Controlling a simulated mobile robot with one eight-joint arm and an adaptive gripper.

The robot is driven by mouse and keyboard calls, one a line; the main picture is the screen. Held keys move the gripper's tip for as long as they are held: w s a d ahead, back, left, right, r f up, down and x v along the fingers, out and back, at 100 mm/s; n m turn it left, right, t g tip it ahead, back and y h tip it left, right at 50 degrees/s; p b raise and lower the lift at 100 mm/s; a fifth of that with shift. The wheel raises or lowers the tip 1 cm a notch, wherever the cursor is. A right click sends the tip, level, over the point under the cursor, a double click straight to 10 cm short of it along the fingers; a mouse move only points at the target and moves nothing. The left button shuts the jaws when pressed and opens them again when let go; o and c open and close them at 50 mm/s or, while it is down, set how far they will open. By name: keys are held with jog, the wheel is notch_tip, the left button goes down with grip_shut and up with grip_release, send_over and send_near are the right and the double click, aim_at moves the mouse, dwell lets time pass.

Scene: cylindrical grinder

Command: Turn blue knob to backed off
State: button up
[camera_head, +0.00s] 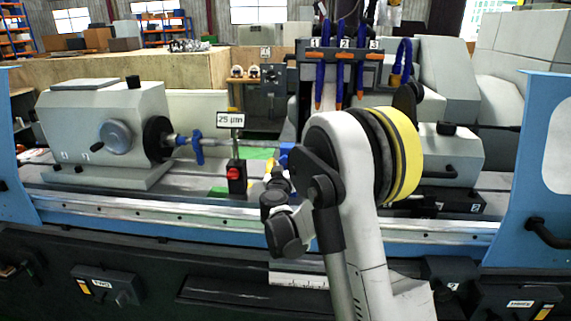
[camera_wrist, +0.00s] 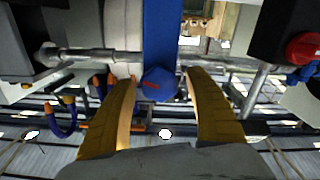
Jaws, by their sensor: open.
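The blue knob (camera_wrist: 158,86) has faceted sides and a small red mark on its face. In the wrist view it sits at the lower end of a wide blue bar (camera_wrist: 160,35). My gripper (camera_wrist: 162,76) is open, with one yellow finger to the left of the knob and one to its right. The fingertips are close to the knob, with a small gap showing on the right; contact on the left is hard to tell. In the head view a blue part (camera_head: 286,155) shows beside my arm, which hides most of that area.
A metal shaft (camera_wrist: 100,55) runs from the left toward the blue bar. A black box with a red button (camera_wrist: 304,48) stands at the right. In the head view a gauge post with a "25 µm" display (camera_head: 230,120) stands left of my arm, and blue hoses (camera_head: 339,75) hang above.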

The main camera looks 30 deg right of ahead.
jog(key=c, duration=1.2)
jog(key=shift+n, duration=0.3)
jog(key=n, duration=0.4)
jog(key=shift+n+b, duration=0.3)
jog(key=n, duration=0.5)
jog(key=shift+w+a+f, duration=0.1)
jog(key=n+b, duration=0.1)
jog(key=n, duration=0.4)
jog(key=shift+n, duration=0.4)
jog(key=n, duration=0.5)
jog(key=shift+f+n, duration=0.15)
jog(key=shift+n, duration=0.25)
